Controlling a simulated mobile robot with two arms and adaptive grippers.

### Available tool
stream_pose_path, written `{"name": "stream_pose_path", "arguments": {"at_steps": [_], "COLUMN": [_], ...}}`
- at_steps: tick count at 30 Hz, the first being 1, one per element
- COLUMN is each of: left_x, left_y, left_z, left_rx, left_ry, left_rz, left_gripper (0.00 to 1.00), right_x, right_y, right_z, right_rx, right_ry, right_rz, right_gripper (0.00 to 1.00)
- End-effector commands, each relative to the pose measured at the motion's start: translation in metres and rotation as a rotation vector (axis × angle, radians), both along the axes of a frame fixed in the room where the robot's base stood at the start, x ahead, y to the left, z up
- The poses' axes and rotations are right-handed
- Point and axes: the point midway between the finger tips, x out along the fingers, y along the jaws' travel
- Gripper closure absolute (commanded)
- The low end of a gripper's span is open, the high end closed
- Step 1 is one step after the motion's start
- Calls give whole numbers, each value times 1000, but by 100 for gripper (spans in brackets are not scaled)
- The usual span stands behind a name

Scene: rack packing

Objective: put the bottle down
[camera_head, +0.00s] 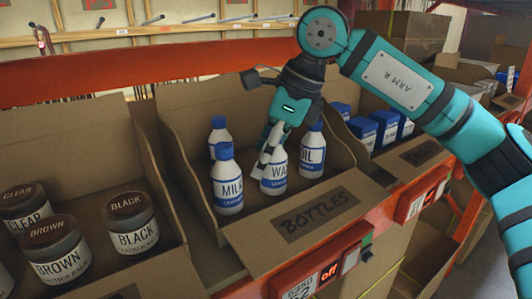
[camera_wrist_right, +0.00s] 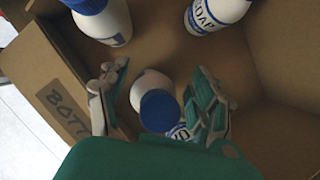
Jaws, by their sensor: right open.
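A white bottle with a blue label reading "WA…" (camera_head: 273,179) stands in the cardboard box marked "BOTTLES" (camera_head: 256,223). My right gripper (camera_head: 268,158) is above this bottle and hides its top in the head view. In the right wrist view the bottle's blue cap (camera_wrist_right: 160,111) shows between the two fingers of the gripper (camera_wrist_right: 157,88). The fingers are spread, with a gap on each side of the bottle. The bottle looks upright. My left gripper is not in view.
The milk bottle (camera_head: 227,182) stands close on the left, the oil bottle (camera_head: 311,152) on the right, another bottle (camera_head: 219,131) behind. Left is a box with jars (camera_head: 131,224); right is a box with blue-topped items (camera_head: 362,131). The box walls rise around the gripper.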

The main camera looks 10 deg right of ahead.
Motion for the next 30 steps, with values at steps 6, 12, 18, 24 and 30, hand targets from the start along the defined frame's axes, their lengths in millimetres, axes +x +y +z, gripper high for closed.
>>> {"name": "stream_pose_path", "arguments": {"at_steps": [6, 12, 18, 24, 30], "left_x": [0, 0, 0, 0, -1], "left_y": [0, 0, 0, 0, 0], "left_z": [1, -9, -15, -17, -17], "left_rx": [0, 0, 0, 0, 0], "left_ry": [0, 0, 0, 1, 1], "left_rz": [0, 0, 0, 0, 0], "left_gripper": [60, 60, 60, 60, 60], "right_x": [0, -7, -16, -21, -22], "right_y": [-1, -13, -28, -37, -40], "right_z": [8, 42, 82, 108, 115], "right_rx": [1, 2, 1, 0, -1], "right_ry": [-2, -5, -3, 0, 1], "right_rz": [-2, -1, -1, 0, 1], "right_gripper": [35, 35, 35, 35, 35]}}
